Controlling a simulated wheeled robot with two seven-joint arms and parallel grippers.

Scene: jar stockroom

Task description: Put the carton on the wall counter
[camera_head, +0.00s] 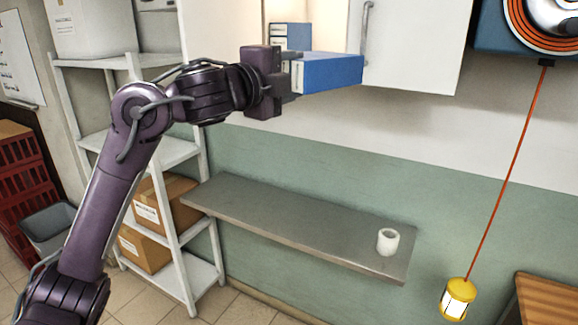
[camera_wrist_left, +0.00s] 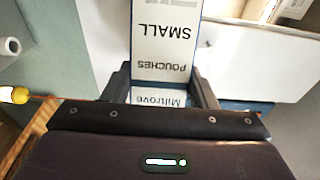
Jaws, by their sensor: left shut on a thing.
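The carton (camera_head: 330,73) is a blue box with a white label side. My left gripper (camera_head: 294,74) is shut on its left end and holds it in the air, in front of an open wall cabinet. In the left wrist view the carton (camera_wrist_left: 165,45) lies between the two fingers, its white face reading "SMALL POUCHES". The wall counter (camera_head: 270,215) is a grey slab on the green wall, well below the carton. A white cup-like jar (camera_head: 388,241) stands near its right end. My right gripper is not in view.
A similar blue box (camera_head: 291,36) stands inside the cabinet, whose white door (camera_head: 415,45) is to the right. A white shelf rack (camera_head: 185,255) with cardboard boxes stands left of the counter. A yellow lamp (camera_head: 457,298) hangs on an orange cord at right. The counter's left and middle are bare.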

